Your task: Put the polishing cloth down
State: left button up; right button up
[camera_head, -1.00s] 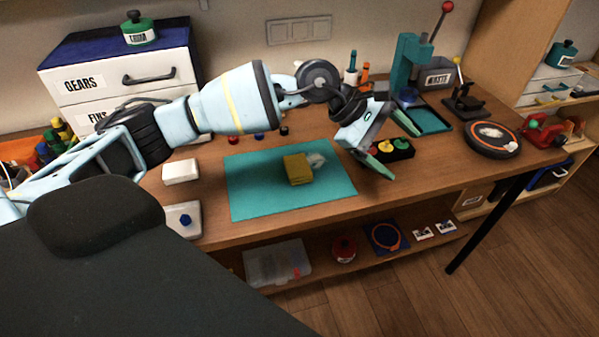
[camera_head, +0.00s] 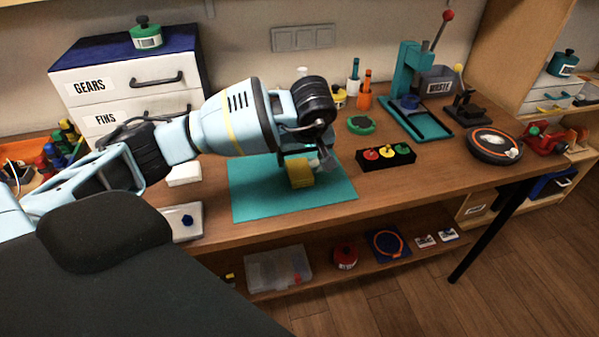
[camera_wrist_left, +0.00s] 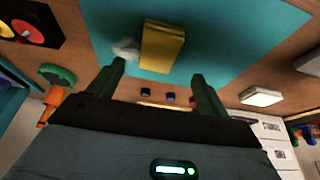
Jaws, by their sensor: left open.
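A yellow block-like piece (camera_head: 300,172), which may be the folded polishing cloth, lies on the teal mat (camera_head: 250,200). In the left wrist view the yellow piece (camera_wrist_left: 162,46) has a small crumpled whitish thing (camera_wrist_left: 125,48) touching or close beside it; I cannot tell which of the two is the cloth. My left gripper (camera_wrist_left: 158,74) is open and empty, its fingers pointing toward the yellow piece. In the head view my left gripper (camera_head: 305,155) is over the mat, its fingers partly hidden by its own wrist. My right gripper is not in view.
A black box with red, yellow and green buttons (camera_head: 386,157) stands right of the mat. A green round item (camera_head: 361,125) and a teal press (camera_head: 408,85) are behind. The mat's front is clear.

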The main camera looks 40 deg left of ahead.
aim_at(299, 168)
pick_arm(q)
jog(key=shift+x, duration=3.25)
jog(key=shift+d, duration=0.1)
jog(key=c, duration=1.1)
jog(key=shift+r, duration=0.25)
jog(key=shift+w+r, duration=0.1)
jog(key=shift+r, duration=0.2)
jog(key=v, duration=0.2)
jog(key=shift+s+r, duration=0.2)
jog(key=shift+r, duration=0.15)
jog(key=s+d, duration=0.2)
jog(key=s, duration=0.2)
jog(key=s+d+r, duration=0.1)
jog(key=s+d, duration=0.1)
jog(key=s, duration=0.2)
jog(key=s+d, duration=0.3)
jog(key=s, duration=0.2)
jog(key=shift+s+r, duration=0.1)
jog(key=shift+r, duration=0.1)
jog(key=shift+d+r, duration=0.1)
